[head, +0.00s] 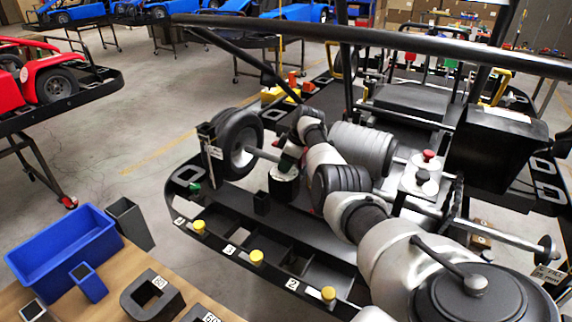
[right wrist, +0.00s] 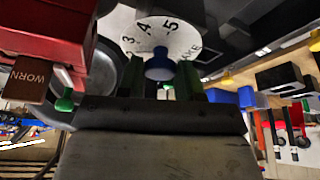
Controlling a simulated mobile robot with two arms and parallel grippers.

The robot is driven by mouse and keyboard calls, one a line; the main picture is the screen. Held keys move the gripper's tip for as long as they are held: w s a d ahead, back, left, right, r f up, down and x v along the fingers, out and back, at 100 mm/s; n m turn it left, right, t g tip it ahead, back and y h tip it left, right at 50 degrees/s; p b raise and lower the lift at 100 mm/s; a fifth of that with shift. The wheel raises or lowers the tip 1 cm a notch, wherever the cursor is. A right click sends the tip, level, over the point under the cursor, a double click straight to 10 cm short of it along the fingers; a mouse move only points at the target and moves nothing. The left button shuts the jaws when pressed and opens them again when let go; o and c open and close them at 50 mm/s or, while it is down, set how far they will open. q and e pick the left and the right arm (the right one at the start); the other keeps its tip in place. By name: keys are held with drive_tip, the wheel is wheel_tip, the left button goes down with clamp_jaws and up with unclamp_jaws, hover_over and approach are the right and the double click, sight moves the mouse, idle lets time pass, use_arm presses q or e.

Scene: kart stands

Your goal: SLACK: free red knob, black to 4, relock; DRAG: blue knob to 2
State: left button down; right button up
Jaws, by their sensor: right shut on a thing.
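My right gripper (head: 287,163) reaches over the kart near its front wheel, with its arm coming from the lower right. In the right wrist view its dark green fingers (right wrist: 160,80) are shut on the blue knob (right wrist: 159,64). The knob stands on a white dial (right wrist: 160,36) with 3, 4 and 5 readable; its pointer and setting are hidden. The red knob (head: 428,155) and the black knob (head: 422,176) sit on a pale box, well right of the gripper. The black knob's setting is too small to read. My left gripper is out of view.
A dark bar (head: 400,40) crosses above the kart. Yellow knobs (head: 256,257) line its near edge. A blue bin (head: 65,250) stands on the wooden bench at lower left. In the wrist view, a red box (right wrist: 50,35) and a WORN tag (right wrist: 27,78) are close by.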

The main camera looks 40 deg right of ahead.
drive_tip(key=o, duration=0.9)
drive_tip(key=b+v, duration=0.1)
drive_tip(key=v, duration=0.9)
drive_tip(key=shift+s+d+r, duration=0.1)
drive_tip(key=shift+r, duration=0.25)
